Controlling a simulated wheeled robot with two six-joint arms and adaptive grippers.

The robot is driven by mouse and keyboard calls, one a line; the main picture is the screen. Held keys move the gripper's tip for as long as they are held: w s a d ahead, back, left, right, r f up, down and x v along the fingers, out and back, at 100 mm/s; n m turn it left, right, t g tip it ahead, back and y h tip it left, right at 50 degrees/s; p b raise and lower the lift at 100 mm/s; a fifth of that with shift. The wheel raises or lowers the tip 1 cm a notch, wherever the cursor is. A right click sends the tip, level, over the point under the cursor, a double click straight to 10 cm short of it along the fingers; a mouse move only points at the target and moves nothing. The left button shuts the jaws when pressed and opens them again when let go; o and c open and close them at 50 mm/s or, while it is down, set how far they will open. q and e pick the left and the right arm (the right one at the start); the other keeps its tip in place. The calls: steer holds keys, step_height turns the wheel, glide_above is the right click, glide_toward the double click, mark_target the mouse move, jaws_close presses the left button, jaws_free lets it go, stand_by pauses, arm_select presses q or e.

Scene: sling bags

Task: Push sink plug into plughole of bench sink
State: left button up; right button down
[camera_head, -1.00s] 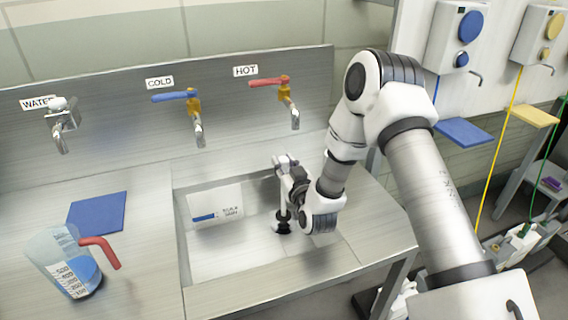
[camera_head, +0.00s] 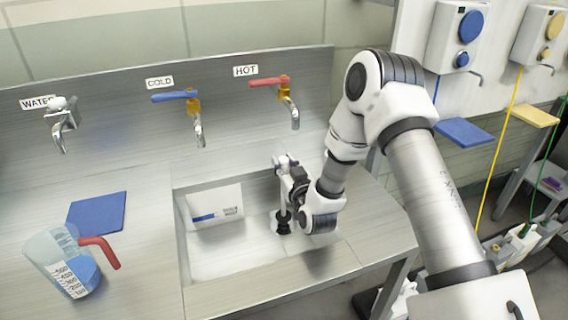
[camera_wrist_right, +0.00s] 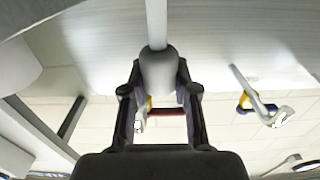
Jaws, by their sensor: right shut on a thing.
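My right gripper (camera_head: 287,180) reaches down into the bench sink (camera_head: 230,268) from the right. It is shut on the sink plug (camera_head: 283,218), which has a black lower end and a pale upright stem. In the right wrist view a rounded grey knob (camera_wrist_right: 158,75) with a straight stem sits between the two fingers (camera_wrist_right: 160,98). In the head view the plug's black end is low in the basin, at its floor. The plughole is hidden under it, and I cannot tell how deep the plug sits. My left gripper is out of view.
Three taps (camera_head: 198,120) are on the back panel, two of them above the sink. A labelled white panel (camera_head: 216,206) is in the basin. A measuring jug (camera_head: 52,262) with a red handle and a blue mat (camera_head: 97,212) are on the left worktop.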

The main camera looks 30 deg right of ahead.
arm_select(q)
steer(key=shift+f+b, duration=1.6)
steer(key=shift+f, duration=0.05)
arm_select(e)
steer(key=shift+f, duration=1.85)
stand_by(1.0)
steer(key=shift+c, duration=0.8)
jaws_free()
